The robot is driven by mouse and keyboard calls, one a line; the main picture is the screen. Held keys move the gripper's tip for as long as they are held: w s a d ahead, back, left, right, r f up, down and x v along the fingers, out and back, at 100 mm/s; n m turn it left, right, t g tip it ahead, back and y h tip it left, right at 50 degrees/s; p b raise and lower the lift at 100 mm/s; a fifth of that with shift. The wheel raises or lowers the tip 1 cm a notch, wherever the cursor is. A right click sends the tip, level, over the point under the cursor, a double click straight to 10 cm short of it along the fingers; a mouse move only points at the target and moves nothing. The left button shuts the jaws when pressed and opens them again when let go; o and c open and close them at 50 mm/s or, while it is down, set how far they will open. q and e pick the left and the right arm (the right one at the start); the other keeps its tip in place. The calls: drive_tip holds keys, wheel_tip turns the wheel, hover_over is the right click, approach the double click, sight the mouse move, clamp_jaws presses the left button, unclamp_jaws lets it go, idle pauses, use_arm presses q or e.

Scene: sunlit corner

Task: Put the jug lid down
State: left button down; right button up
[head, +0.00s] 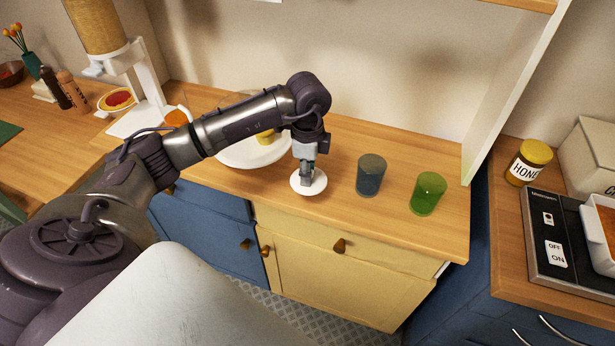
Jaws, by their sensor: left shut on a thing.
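The jug lid (311,187) is a small white disc in the middle of the head view, low over or on the wooden counter near its front edge. I cannot tell whether it touches the wood. My left gripper (307,178) points straight down and is shut on the lid's top from above. No jug can be made out. My right gripper does not show.
A blue-grey glass (370,176) and a green glass (427,194) stand right of the lid. A white plate (238,158) with something yellow on it lies behind my left arm. A white upright panel (515,90) bounds the counter at right. Bare counter (340,215) lies around the lid.

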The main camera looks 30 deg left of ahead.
use_arm(q)
drive_tip(key=shift+w+a+f, duration=0.65)
drive_tip(key=shift+w+a, duration=0.05)
drive_tip(key=shift+w, duration=0.15)
drive_tip(key=shift+w+a+f, duration=0.15)
drive_tip(key=shift+f, duration=0.05)
wheel_tip(320, 180, down, 3)
drive_tip(key=shift+f+p, duration=0.15)
drive_tip(key=shift+p, duration=0.6)
drive_tip(key=shift+f, duration=0.4)
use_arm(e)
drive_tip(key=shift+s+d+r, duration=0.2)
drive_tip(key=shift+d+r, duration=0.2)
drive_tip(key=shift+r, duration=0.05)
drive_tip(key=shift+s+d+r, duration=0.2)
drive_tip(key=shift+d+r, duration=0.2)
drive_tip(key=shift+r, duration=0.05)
use_arm(q)
drive_tip(key=shift+f, duration=0.1)
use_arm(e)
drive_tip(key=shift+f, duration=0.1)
use_arm(q)
drive_tip(key=c, duration=0.9)
unclamp_jaws()
drive_tip(key=shift+c, duration=0.2)
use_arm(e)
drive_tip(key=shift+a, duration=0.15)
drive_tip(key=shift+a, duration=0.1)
